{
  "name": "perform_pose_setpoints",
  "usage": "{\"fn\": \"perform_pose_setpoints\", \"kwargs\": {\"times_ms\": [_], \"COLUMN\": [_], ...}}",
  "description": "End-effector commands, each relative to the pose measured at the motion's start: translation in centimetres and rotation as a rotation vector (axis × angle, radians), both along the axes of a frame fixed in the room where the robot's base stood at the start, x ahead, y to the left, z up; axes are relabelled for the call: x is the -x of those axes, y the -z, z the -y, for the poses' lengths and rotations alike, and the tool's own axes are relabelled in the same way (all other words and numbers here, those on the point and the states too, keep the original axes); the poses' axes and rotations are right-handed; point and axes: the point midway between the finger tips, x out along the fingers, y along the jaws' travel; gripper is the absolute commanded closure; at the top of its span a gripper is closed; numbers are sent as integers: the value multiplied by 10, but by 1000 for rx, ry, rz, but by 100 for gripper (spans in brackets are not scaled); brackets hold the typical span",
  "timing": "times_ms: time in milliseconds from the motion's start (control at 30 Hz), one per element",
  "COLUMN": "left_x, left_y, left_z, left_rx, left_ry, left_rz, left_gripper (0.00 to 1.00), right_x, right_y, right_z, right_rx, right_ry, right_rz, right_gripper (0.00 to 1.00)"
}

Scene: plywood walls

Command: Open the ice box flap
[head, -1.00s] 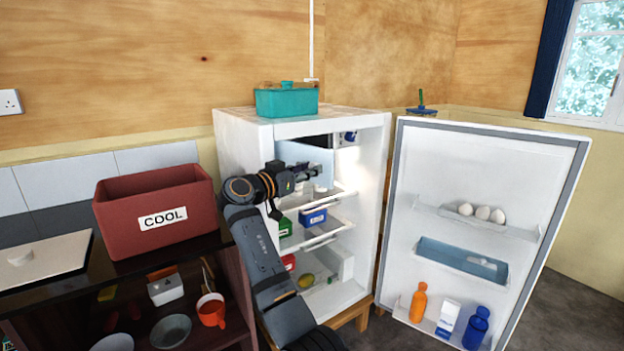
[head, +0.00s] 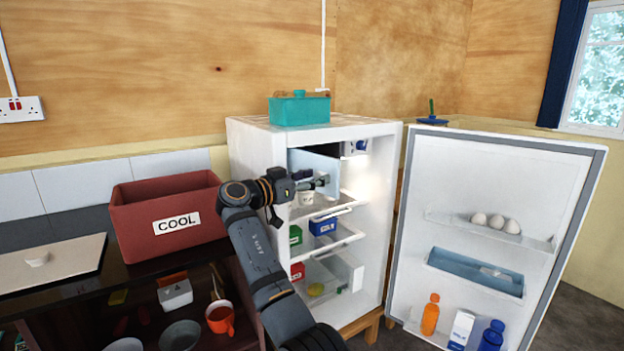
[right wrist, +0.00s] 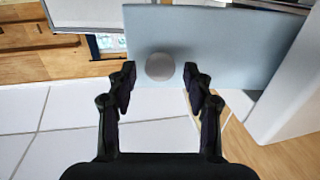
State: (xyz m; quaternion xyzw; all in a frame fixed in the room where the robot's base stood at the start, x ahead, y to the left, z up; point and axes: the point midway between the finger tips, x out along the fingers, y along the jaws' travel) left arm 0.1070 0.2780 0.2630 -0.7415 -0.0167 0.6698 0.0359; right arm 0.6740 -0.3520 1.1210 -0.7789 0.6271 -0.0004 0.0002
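The ice box flap (head: 309,161) is a pale blue panel at the top of the open fridge. It stands partly open, with dark space showing above and to its right. In the right wrist view the flap (right wrist: 225,50) fills the upper middle, with a round grey knob (right wrist: 160,66) on it. My right gripper (head: 322,182) is in front of the flap. In the wrist view its fingers (right wrist: 160,80) are apart, one on each side just below the knob; I cannot tell whether they touch it. My left gripper is not in view.
The fridge door (head: 500,180) stands wide open at right, with eggs and bottles on its shelves. Fridge shelves (head: 340,204) hold small boxes below my gripper. A teal box (head: 300,108) sits on top. A red COOL bin (head: 135,220) stands on the counter at left.

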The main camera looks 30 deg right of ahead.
Motion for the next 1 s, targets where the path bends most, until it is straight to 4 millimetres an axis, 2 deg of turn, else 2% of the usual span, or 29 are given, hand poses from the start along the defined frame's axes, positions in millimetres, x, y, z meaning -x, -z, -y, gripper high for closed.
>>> {"fn": "perform_pose_setpoints", "kwargs": {"times_ms": [233,333,733,867,1000], "left_x": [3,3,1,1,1], "left_y": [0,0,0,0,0], "left_z": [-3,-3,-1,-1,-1], "left_rx": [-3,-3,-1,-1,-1], "left_ry": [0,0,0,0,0], "left_rz": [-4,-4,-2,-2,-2], "left_gripper": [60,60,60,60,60], "right_x": [0,1,20,24,25], "right_y": [1,1,1,1,1], "right_z": [-1,-9,-95,-112,-117], "right_rx": [-1,-2,-2,-2,0], "right_ry": [0,-2,-4,-2,0], "right_rz": [-1,-1,-1,-1,-1], "right_gripper": [47,47,47,47,47]}}
